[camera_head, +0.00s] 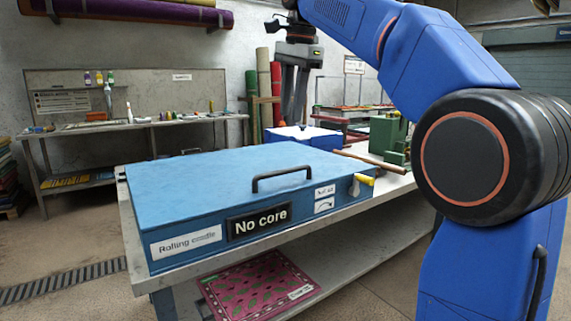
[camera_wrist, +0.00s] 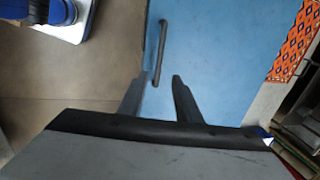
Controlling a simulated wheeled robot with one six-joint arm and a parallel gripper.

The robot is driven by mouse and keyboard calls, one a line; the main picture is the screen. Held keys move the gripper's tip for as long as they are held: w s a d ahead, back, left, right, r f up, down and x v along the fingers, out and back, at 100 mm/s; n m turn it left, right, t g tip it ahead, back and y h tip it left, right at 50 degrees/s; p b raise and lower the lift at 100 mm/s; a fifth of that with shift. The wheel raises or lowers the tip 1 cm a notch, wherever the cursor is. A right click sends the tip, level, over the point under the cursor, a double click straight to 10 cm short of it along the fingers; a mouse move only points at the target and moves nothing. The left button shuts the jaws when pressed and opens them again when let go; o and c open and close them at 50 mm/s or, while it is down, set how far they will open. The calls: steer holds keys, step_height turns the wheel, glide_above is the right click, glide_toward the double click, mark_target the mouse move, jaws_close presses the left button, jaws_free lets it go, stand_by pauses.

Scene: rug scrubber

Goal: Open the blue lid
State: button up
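The blue lid (camera_head: 215,175) lies flat and closed on a blue box on the workbench. A black bar handle (camera_head: 282,174) is fixed near its front edge. In the wrist view the blue lid (camera_wrist: 225,50) fills the right half, with the black handle (camera_wrist: 160,50) beyond the fingertips. My gripper (camera_head: 291,121) hangs pointing down above and behind the handle in the head view. Its fingers (camera_wrist: 161,77) are apart and empty, and do not touch the handle.
A patterned pink rug (camera_head: 260,288) lies on the lower shelf. The space above the lid is clear.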

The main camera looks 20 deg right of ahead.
mark_target(285, 171)
steer(key=w+f, duration=0.1)
steer(key=f, duration=0.4)
steer(key=w+f, duration=0.1)
steer(key=f, duration=0.4)
steer(key=a+f, duration=0.1)
steer(key=f, duration=0.4)
steer(key=shift+w+f, duration=0.2)
steer(key=shift+w, duration=0.2)
jaws_close()
